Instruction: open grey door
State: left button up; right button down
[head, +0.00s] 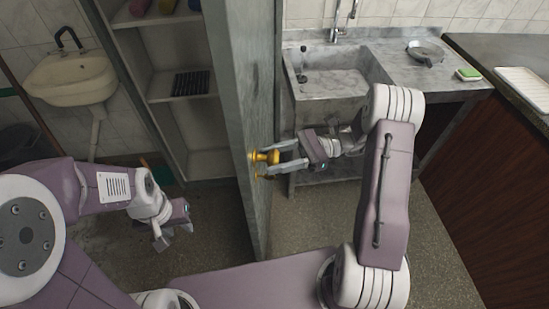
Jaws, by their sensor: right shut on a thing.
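The grey door (259,90) stands upright in the middle of the head view and is seen nearly edge-on. Its brass knob (265,156) is on the face turned to the right. My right gripper (271,160) comes from the right and is shut on the knob, with its fingers covering part of it. My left gripper (173,236) is left of the door, low over the floor and apart from the door. Its fingers are spread and nothing shows between them.
Left of the door are a shelf unit (183,105) and a white washbasin (70,78). Right of it are a stone sink (335,82), a pan (425,52), a green sponge (468,74) and a dark counter (500,130). Bare floor (440,250) shows at lower right.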

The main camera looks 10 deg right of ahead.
jog(key=c, duration=0.7)
grip_release()
jog(key=shift+w, duration=0.1)
jog(key=shift+c, duration=0.2)
jog(key=d+b, duration=0.1)
jog(key=d, duration=0.8)
jog(key=shift+w, duration=0.4)
